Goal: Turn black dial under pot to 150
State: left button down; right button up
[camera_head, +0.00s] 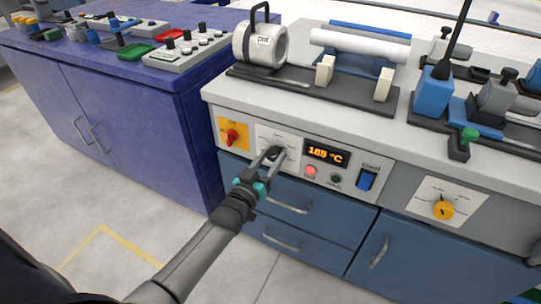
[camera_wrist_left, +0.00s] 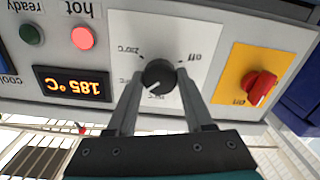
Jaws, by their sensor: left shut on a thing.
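The black dial (camera_wrist_left: 158,74) sits on a white panel on the front of the bench, and it also shows partly in the head view (camera_head: 273,153). My left gripper (camera_wrist_left: 158,80) has its two fingers on either side of the dial and is shut on it. In the upside-down wrist view, a white mark on the dial points to the lower left. The display (camera_head: 326,153) reads 185 °C in orange. The white pot (camera_head: 262,45) lies on the bench top above, with a black handle. My right gripper is not in view.
A red knob (camera_head: 231,136) on a yellow plate is close left of the dial. A lit red lamp (camera_head: 310,170), a dark green button (camera_head: 336,179) and a blue switch (camera_head: 367,179) are to the right. Blue drawers (camera_head: 290,207) are below.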

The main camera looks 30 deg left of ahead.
pick_arm(q)
jog(key=shift+n+p, duration=0.4)
jog(key=shift+n, duration=0.5)
jog(key=n, duration=0.2)
jog(key=shift+n+p, duration=0.35)
jog(key=shift+n, duration=2.35)
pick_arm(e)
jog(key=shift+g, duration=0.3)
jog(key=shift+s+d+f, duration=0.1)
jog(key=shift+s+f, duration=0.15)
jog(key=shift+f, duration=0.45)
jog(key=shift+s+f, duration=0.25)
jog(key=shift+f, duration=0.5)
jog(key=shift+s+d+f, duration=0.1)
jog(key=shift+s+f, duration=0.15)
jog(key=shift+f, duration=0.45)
pick_arm(q)
jog(key=shift+c, duration=1.5)
grip_release()
jog(key=shift+s, duration=0.1)
